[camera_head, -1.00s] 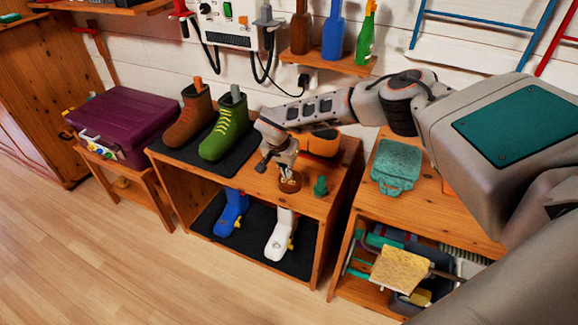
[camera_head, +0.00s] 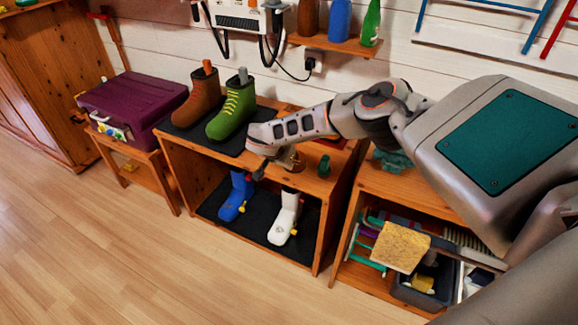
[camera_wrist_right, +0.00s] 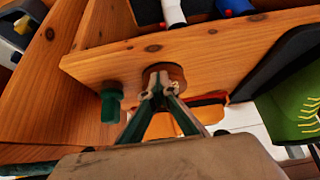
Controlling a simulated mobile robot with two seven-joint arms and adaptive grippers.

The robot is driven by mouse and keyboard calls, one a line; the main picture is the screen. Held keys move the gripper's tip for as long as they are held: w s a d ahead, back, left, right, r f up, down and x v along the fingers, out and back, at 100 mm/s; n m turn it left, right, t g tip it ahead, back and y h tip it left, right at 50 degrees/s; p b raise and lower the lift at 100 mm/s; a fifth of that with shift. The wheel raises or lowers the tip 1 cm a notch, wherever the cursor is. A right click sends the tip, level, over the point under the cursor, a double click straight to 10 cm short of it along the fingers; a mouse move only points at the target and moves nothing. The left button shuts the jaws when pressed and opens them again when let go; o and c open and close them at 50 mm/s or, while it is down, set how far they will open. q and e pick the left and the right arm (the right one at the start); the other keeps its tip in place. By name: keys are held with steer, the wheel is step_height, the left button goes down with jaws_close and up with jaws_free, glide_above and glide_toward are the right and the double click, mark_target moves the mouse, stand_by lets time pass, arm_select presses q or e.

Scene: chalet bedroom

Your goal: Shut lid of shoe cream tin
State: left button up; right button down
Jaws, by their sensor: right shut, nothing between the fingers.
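The shoe cream tin (camera_wrist_right: 175,71) is a small round brown thing on the wooden bench top. It lies at the tips of my right gripper in the wrist view. My right gripper (camera_wrist_right: 158,84) is shut and holds nothing. Its tips overlap the tin in the picture; I cannot tell whether they touch it. In the head view my right arm covers much of this spot, and only a brown part of the tin (camera_head: 298,165) shows. Whether the lid is up or down is not clear. My left gripper is not in view.
A small green object (camera_wrist_right: 111,104) stands close beside the tin. A green boot (camera_head: 232,113) and a brown boot (camera_head: 197,99) stand on a dark mat to the left. Blue and white boots (camera_head: 284,218) stand on the shelf below. A teal case is partly hidden at right.

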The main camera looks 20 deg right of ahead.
stand_by(0.7)
steer(key=shift+r+p, duration=0.5)
steer(key=shift+r, duration=0.25)
